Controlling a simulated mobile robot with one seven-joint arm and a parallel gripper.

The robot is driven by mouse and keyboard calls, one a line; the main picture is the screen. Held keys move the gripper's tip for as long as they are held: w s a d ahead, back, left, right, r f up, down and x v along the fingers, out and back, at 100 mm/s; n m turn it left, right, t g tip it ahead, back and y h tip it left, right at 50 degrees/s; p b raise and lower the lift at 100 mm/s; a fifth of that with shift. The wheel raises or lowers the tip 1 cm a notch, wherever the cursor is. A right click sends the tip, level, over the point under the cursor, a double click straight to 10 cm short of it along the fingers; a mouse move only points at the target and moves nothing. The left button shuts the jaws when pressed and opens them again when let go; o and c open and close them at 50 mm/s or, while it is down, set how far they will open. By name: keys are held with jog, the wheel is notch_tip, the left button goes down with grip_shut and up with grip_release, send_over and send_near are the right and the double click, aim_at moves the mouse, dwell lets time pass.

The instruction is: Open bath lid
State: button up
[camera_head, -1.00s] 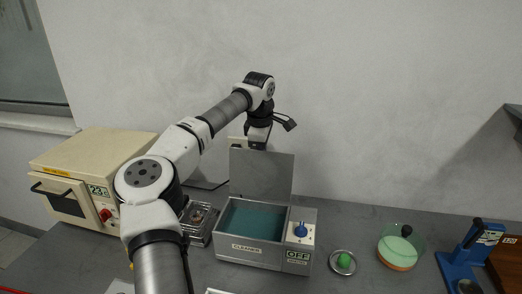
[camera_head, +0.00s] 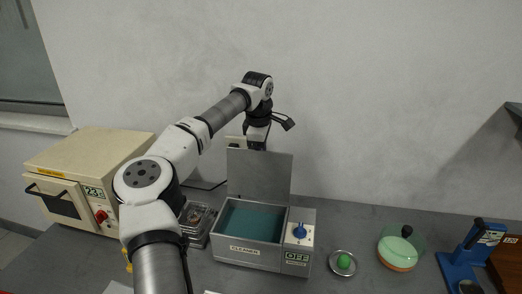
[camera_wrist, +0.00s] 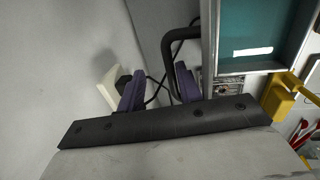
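The bath (camera_head: 249,254), a grey box labelled CLEANER with teal liquid inside, stands mid-table in the head view. Its lid (camera_head: 259,175) stands upright at the back edge, so the bath is open. The wrist view shows the bath's rim (camera_wrist: 207,40) at upper right and the lid's black bar handle (camera_wrist: 171,62). My gripper (camera_wrist: 158,80) has its two purple fingers apart, with the handle beside the right finger; I cannot tell whether they touch. In the head view my wrist is above and behind the lid, which hides the fingers.
Left of the bath are a cream oven (camera_head: 92,172) and a small metal device (camera_head: 198,222). On the right are a green object on a dish (camera_head: 343,262), a glass-lidded bowl (camera_head: 399,252) and a blue press (camera_head: 469,258). The wall is close behind my gripper.

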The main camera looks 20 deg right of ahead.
notch_tip(320, 180, up, 14)
jog(key=s+a+b, duration=0.1)
jog(key=s+b, duration=0.1)
jog(key=shift+a+f, duration=0.25)
jog(key=shift+s, duration=0.1)
